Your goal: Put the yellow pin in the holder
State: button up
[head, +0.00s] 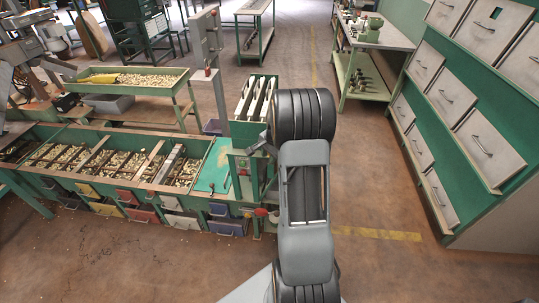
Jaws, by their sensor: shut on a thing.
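My arm reaches up the middle of the head view and ends over the right end of the hopper bench. A dark grey part of my gripper (260,143) shows just left of the black wrist joint, beside the green slotted rack. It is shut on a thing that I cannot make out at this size. I see no yellow pin clearly anywhere. I cannot tell which part is the holder; my arm covers some of the area at the right end of the bench.
The hopper bench (210,180) has several nut-filled compartments and coloured drawers below. Behind it stands a green tray table (180,82) with a yellow scoop (101,78). A green drawer cabinet (440,150) is at right. Floor (380,190) is clear between arm and cabinet.

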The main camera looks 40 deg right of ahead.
jog(key=o, duration=1.1)
jog(key=v, duration=1.3)
jog(key=shift+s+r, duration=0.1)
jog(key=shift+r, duration=0.3)
jog(key=s+a+n, duration=0.5)
jog(key=a, duration=0.3)
jog(key=s+a+n, duration=0.5)
jog(key=a, duration=0.3)
jog(key=s+a+r+n+t, duration=0.1)
jog(key=s+a+n, duration=0.4)
jog(key=a, duration=0.3)
jog(key=shift+s+r+n+h, duration=0.1)
jog(key=shift+s+n+h, duration=0.05)
jog(key=shift+n+h, duration=0.2)
